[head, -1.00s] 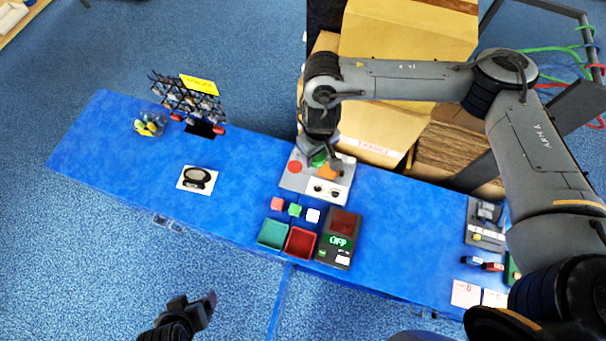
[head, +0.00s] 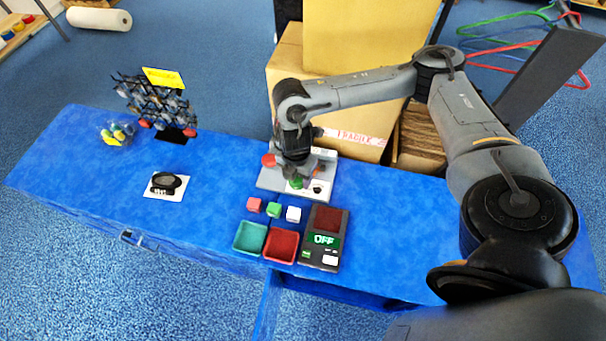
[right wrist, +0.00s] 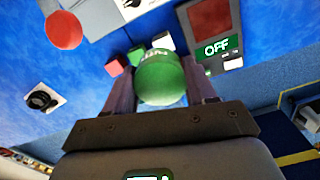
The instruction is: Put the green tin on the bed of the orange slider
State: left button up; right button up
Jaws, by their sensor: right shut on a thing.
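The green tin (right wrist: 160,78) is between the two fingers of my right gripper (right wrist: 162,88) in the right wrist view. In the head view my right gripper (head: 296,178) is over the grey board (head: 268,181), with the green tin (head: 296,183) showing at its tip. I cannot tell whether the tin touches the board. The orange slider is mostly hidden by the gripper in the head view and I cannot make out its bed. My left gripper is out of view.
A red disc (head: 268,160) is at the board's left. In front are red (head: 254,205), green (head: 274,209) and white (head: 293,214) cubes, a green tray (head: 236,247), a red tray (head: 268,255) and a scale reading OFF (head: 324,270). A wire rack (head: 150,100) stands left.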

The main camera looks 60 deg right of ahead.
jog(key=shift+s+d+f+n+b, duration=1.45)
jog(key=shift+d+n+b, duration=0.85)
jog(key=shift+d+n, duration=1)
jog(key=shift+s+d+f+n+b, duration=1.15)
jog(key=shift+d+f+n+b, duration=1)
jog(key=shift+n, duration=1.75)
jog(key=w+d+f, duration=0.1)
jog(key=w, duration=0.2)
jog(key=w+d+f, duration=0.1)
jog(key=w+f, duration=0.1)
jog(key=w, duration=0.1)
jog(key=w+d+f, duration=0.1)
jog(key=w+f, duration=0.1)
jog(key=w, duration=0.1)
jog(key=shift+w+d, duration=0.15)
jog(key=shift+d, duration=0.2)
jog(key=shift+w+d+f, duration=0.25)
jog(key=shift+w+f, duration=0.1)
jog(key=shift+w, duration=0.25)
notch_tip(320, 180, down, 4)
jog(key=shift+f+b, duration=0.1)
jog(key=shift+b, duration=1.1)
